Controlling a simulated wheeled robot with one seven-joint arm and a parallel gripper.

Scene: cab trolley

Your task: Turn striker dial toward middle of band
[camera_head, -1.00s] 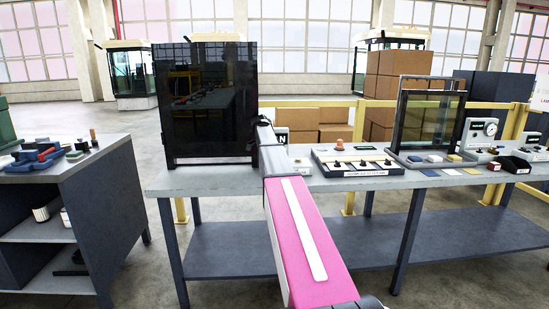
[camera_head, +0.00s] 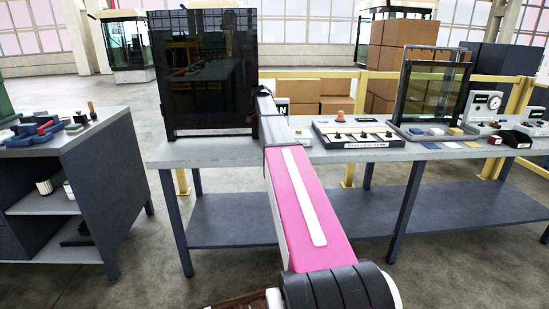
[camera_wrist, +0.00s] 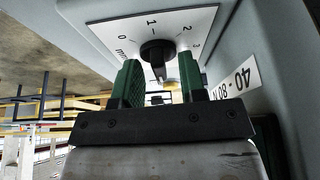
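A black striker dial (camera_wrist: 157,52) sits on a white scale plate (camera_wrist: 192,22) marked 0, 1, 2, 3 and mm in the wrist view. The plate is on a grey housing (camera_wrist: 238,40). The dial's grip points down in the picture, between my fingers; I cannot make out a pointer mark. My gripper (camera_wrist: 158,61) has two green fingers, spread apart on either side of the dial's lower part. Gaps show between fingers and grip, and contact is not clear. In the head view, the dial and fingertips cannot be made out near the dark panel.
A dark upright panel (camera_head: 203,75) stands on the grey bench (camera_head: 215,150), left of my arm. A switch box (camera_head: 355,134), a framed glass pane (camera_head: 432,95) and a gauge unit (camera_head: 484,108) stand to the right. A label (camera_wrist: 238,78) is on the housing.

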